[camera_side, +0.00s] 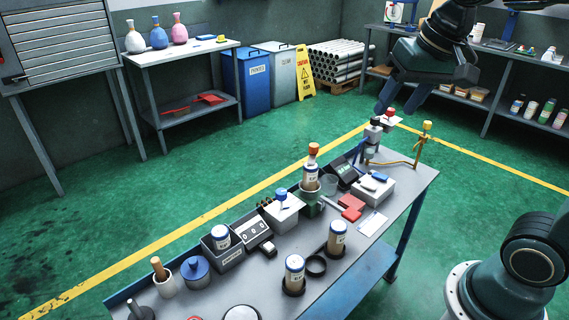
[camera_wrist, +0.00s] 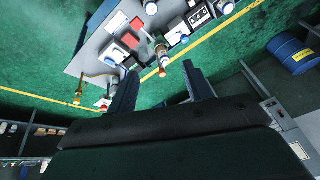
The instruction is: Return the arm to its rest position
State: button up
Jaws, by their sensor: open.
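My gripper (camera_side: 399,104) hangs high in the upper right of the side view, above and behind the far end of the workbench (camera_side: 411,180). Its two dark fingers are apart, with nothing visible between them. In the wrist view the gripper (camera_wrist: 160,70) also shows spread, empty fingers. The workbench (camera_wrist: 87,62) lies beyond the fingertips there. A bottle with an orange-brown top (camera_side: 311,170) stands in a green holder on the bench. Two more labelled bottles (camera_side: 337,238) (camera_side: 294,273) stand nearer the front.
The bench also carries a blue-lidded jar (camera_side: 196,271), a grey bin with a white container (camera_side: 223,247), a red block (camera_side: 351,203) and a small stand with a brass-coloured post (camera_side: 423,145). Green floor around the bench is clear.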

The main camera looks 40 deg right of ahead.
jog(key=s+a+f+n+t, duration=0.1)
jog(key=s+f+n, duration=0.4)
jog(key=s, duration=0.4)
jog(key=shift+s+a, duration=0.35)
jog(key=shift+s, duration=0.05)
